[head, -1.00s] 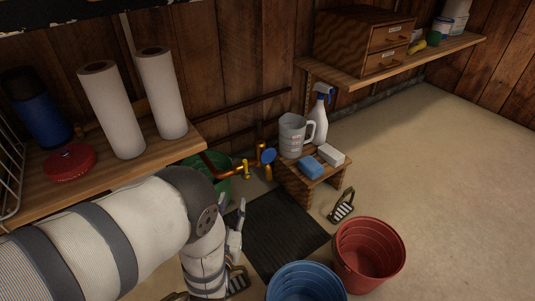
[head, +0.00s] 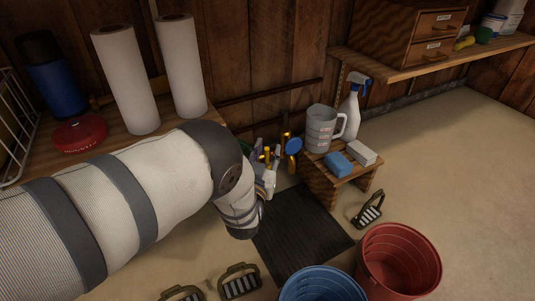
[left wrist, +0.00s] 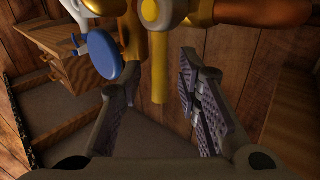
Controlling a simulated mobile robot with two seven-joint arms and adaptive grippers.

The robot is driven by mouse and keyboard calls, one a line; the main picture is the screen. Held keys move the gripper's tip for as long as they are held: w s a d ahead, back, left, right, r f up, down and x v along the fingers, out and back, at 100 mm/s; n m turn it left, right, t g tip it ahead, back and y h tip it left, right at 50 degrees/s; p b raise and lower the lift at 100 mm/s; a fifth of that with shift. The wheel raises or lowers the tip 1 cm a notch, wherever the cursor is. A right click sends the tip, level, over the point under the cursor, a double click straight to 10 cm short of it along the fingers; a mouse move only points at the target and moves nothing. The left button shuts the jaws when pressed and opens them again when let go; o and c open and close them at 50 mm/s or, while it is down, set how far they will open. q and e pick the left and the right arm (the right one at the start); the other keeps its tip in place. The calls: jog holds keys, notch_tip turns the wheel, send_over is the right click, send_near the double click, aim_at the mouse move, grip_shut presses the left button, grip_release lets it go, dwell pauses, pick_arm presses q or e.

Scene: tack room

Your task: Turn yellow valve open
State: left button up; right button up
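The yellow valve (head: 267,154) is on the copper pipework low by the wooden wall. In the left wrist view its yellow lever (left wrist: 160,72) hangs down from a brass body. My left gripper (head: 264,172) is at the valve, and partly hides it in the head view. In the left wrist view my left gripper (left wrist: 157,78) is open, with the lever between its two fingertips and gaps at both sides. A round blue handle (head: 293,146) sits just right of the yellow valve; it also shows in the left wrist view (left wrist: 100,54). My right gripper is out of view.
A wooden stool (head: 322,179) with a jug (head: 321,130), spray bottle (head: 350,112) and blue sponge (head: 338,164) stands right of the valves. A shelf with paper rolls (head: 126,80) is at left. A dark mat (head: 300,228) and buckets lie in front.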

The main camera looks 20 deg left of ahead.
pick_arm(q)
jog(key=shift+c, duration=0.6)
grip_shut()
jog(key=shift+s+a+f+n+t+y+b, duration=0.35)
jog(key=shift+n+t+y+b, duration=0.3)
jog(key=shift+n, duration=0.45)
jog(key=shift+s+a+f+n+t+y+b, duration=0.1)
jog(key=shift+s+a+n+t+y+b, duration=0.15)
jog(key=shift+s+n+t+y+b, duration=0.6)
jog(key=shift+s+a+f+n+t+y+b, duration=0.1)
jog(key=shift+a+f+n+t+b, duration=0.35)
jog(key=shift+n, duration=0.9)
jog(key=shift+d+r, duration=0.15)
jog(key=shift+r, duration=0.05)
jog(key=shift+o, duration=0.6)
grip_release()
